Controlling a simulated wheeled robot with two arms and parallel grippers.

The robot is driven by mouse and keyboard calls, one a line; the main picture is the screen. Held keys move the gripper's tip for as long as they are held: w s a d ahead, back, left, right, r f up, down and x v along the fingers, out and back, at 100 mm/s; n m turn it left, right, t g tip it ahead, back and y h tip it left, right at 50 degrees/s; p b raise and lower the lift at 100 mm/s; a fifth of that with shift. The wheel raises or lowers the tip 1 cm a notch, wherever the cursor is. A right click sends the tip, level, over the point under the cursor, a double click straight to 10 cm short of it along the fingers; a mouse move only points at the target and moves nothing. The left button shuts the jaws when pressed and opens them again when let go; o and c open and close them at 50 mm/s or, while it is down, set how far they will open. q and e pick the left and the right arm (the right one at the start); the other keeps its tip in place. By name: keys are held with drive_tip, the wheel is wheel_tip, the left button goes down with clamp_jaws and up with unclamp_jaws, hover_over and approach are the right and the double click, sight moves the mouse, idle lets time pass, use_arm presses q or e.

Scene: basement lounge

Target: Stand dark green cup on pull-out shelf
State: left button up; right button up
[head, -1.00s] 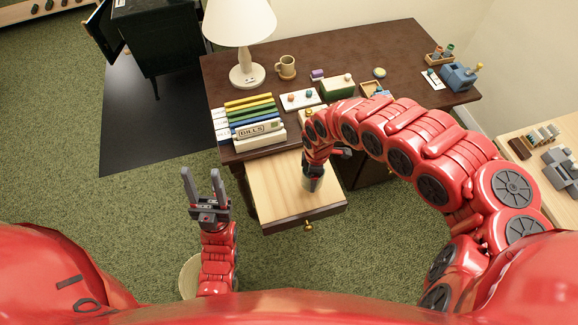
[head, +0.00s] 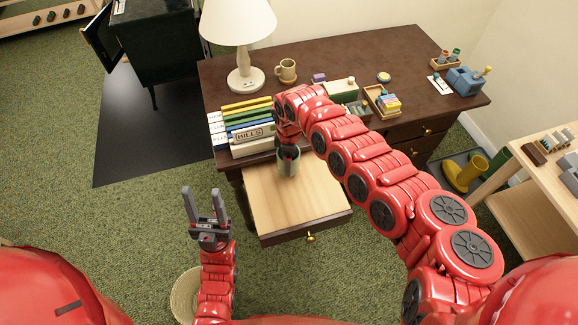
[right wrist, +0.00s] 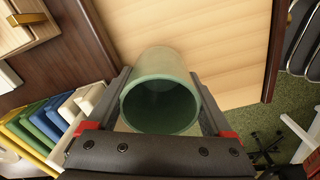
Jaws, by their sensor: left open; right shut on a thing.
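The dark green cup (head: 288,163) is in my right gripper (head: 288,150), at the back part of the pull-out shelf (head: 300,205). In the right wrist view the cup (right wrist: 160,92) sits between the two fingers (right wrist: 160,115), its open mouth facing the camera. The shelf's pale wood (right wrist: 210,40) shows behind it. In the head view the cup looks upright; I cannot tell whether its base touches the shelf. My left gripper (head: 205,207) is open and empty, left of the shelf over the carpet.
The desk (head: 350,60) carries a lamp (head: 240,45), a mug (head: 286,70), a row of binders labelled BILLS (head: 252,138) and small trays. The front of the shelf is bare, with a brass knob (head: 310,238). A pale side table (head: 540,190) stands at right.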

wheel_tip(320, 180, down, 3)
drive_tip(key=shift+a, duration=0.15)
drive_tip(key=shift+f, duration=0.25)
drive_tip(key=shift+f, duration=0.1)
drive_tip(key=o, duration=1.3)
drive_tip(key=shift+r, duration=0.25)
wheel_tip(320, 180, up, 12)
drive_tip(key=shift+f+b, duration=0.1)
drive_tip(key=shift+b, duration=0.45)
